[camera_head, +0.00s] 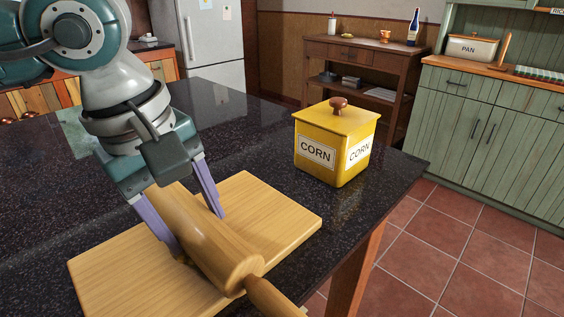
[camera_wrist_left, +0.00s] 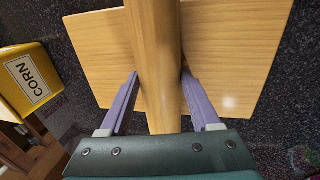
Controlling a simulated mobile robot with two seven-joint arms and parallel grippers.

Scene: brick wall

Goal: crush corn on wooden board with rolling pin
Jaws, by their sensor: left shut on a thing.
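A wooden rolling pin (camera_head: 213,243) lies across the wooden board (camera_head: 270,207), one handle pointing toward the front right. My left gripper (camera_head: 199,232) reaches down from above, its two purple fingers on either side of the pin's barrel and shut on it. The left wrist view shows the pin (camera_wrist_left: 158,50) between the fingers (camera_wrist_left: 161,76) and the board (camera_wrist_left: 235,50) beneath. No loose corn is clearly visible; the area under the pin is hidden. A yellow box labelled CORN (camera_head: 334,142) stands with its lid on, right of the board. My right gripper is not in view.
The dark speckled countertop (camera_head: 255,133) has free room behind the board and left of the box. Its right edge runs close beside the box. A brown shelf unit (camera_head: 365,65) and green cabinets (camera_head: 497,125) stand beyond the tiled floor.

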